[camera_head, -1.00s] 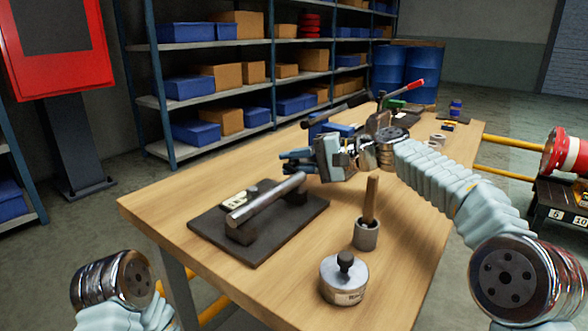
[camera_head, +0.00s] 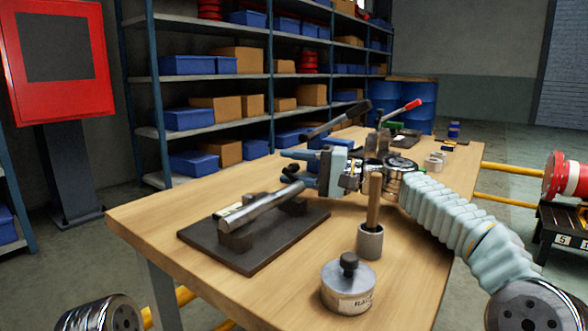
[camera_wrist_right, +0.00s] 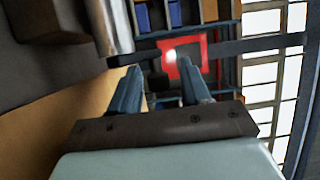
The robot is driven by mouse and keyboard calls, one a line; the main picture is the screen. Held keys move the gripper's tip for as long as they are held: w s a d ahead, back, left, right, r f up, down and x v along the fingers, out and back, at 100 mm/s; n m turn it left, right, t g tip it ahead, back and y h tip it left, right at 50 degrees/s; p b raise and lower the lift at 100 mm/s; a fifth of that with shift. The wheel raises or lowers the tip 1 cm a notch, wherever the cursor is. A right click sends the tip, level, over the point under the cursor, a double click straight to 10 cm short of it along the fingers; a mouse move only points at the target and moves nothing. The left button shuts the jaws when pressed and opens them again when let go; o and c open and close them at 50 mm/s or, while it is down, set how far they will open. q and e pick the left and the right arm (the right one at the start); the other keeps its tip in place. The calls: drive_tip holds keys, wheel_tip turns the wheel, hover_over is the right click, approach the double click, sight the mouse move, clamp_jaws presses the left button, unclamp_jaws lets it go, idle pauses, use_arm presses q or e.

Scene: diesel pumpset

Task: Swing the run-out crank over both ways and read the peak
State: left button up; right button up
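A dark crank-like bar (camera_head: 336,120) slants above the table behind my right gripper; I cannot tell for sure that it is the run-out crank. No dial reading is legible. My left gripper is out of view.
A dark plate (camera_head: 245,262) carries a grey shaft (camera_head: 262,214) on blocks at the table's near left. A cup (camera_head: 369,243) with a wooden handle (camera_head: 374,200) and a knobbed tin (camera_head: 347,289) stand right of it. A red-handled lever (camera_head: 402,112) rises farther back.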

drive_tip(key=b+v, duration=0.1)
drive_tip(key=v, duration=1.2)
drive_tip(key=shift+s+d, duration=0.15)
drive_tip(key=shift+d, duration=0.25)
drive_tip(key=r+p, duration=0.1)
drive_tip(key=p, duration=0.5)
drive_tip(key=shift+a+f, duration=0.15)
drive_tip(key=shift+f, duration=0.05)
drive_tip(key=x, duration=0.4)
drive_tip(key=p+x, duration=0.1)
drive_tip(key=x, duration=0.4)
drive_tip(key=p+x, duration=0.1)
drive_tip(key=x, duration=0.3)
drive_tip(key=shift+a+f, duration=0.3)
drive_tip(key=shift+f, duration=0.05)
